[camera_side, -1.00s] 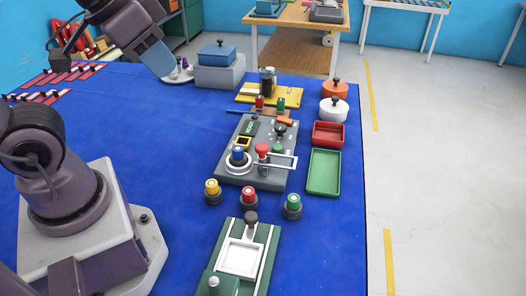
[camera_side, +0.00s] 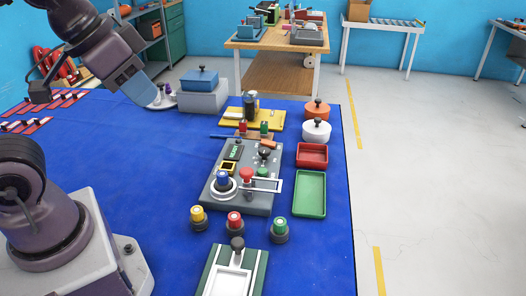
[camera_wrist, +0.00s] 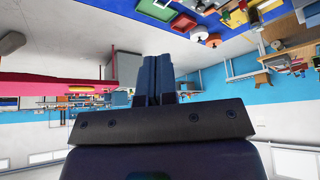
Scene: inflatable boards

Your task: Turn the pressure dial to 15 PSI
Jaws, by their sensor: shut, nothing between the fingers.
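A grey control panel (camera_side: 255,195) lies on the blue table. A blue knob (camera_side: 222,177) stands on a round white scale at its left front. A black knob (camera_side: 264,152) is at its back right. Which one is the pressure dial, and any scale reading, are too small to tell. My gripper (camera_side: 148,97) is at the upper left in the side view, well away from the panel and near the blue-lidded box. In the wrist view my gripper (camera_wrist: 159,60) has its dark blue fingers together and empty. The panel cannot be made out there.
A red mushroom button (camera_side: 246,175) rises beside the blue knob. Yellow, red and green buttons (camera_side: 235,222) stand in front. A grey box with a blue lid (camera_side: 203,100) is behind, red and green trays (camera_side: 309,195) to the right. The table's left middle is clear.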

